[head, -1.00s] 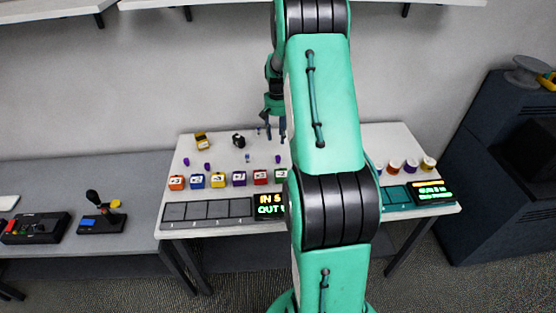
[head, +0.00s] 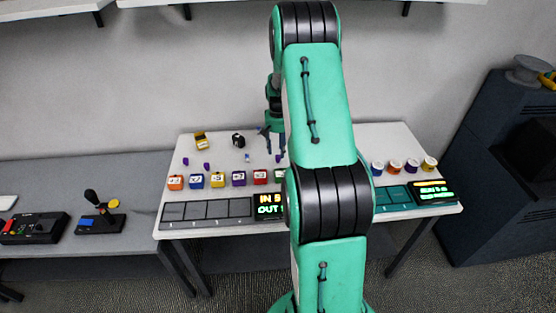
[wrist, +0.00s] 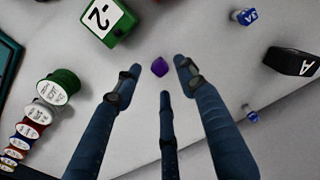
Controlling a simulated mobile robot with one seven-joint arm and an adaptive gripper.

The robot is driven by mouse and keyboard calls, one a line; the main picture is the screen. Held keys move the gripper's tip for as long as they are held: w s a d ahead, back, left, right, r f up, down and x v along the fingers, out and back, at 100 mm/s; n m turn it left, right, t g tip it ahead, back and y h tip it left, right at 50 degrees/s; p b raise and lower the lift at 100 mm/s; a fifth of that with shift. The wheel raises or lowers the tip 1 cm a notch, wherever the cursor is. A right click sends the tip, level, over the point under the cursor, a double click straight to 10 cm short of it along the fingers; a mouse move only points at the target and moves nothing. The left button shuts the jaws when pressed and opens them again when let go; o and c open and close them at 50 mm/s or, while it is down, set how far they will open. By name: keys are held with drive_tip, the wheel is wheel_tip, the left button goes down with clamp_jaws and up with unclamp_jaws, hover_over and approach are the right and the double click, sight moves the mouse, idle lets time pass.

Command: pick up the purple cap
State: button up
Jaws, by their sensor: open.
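A small purple cap (wrist: 159,67) lies on the pale table in the wrist view, between and just beyond the fingertips of my gripper (wrist: 155,72). My gripper is open, its fingers spread around the cap without visible contact. In the head view my gripper (head: 270,145) hangs over the back middle of the table, partly behind my arm. A purple piece (head: 280,158) shows just below its fingers. Other small purple pieces lie farther left, one of them near the back left (head: 206,165).
A green block marked -2 (wrist: 105,20), a black block (wrist: 291,61) and small blue pieces (wrist: 245,16) lie around the cap. Several labelled round containers (wrist: 58,88) stand at the left.

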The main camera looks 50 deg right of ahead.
sight(278, 156)
drive_tip(key=shift+f, duration=0.1)
drive_tip(key=shift+s+f+b, duration=0.1)
drive_tip(key=shift+f+b, duration=0.5)
drive_tip(key=shift+f, duration=1.9)
drive_tip(key=c, duration=0.8)
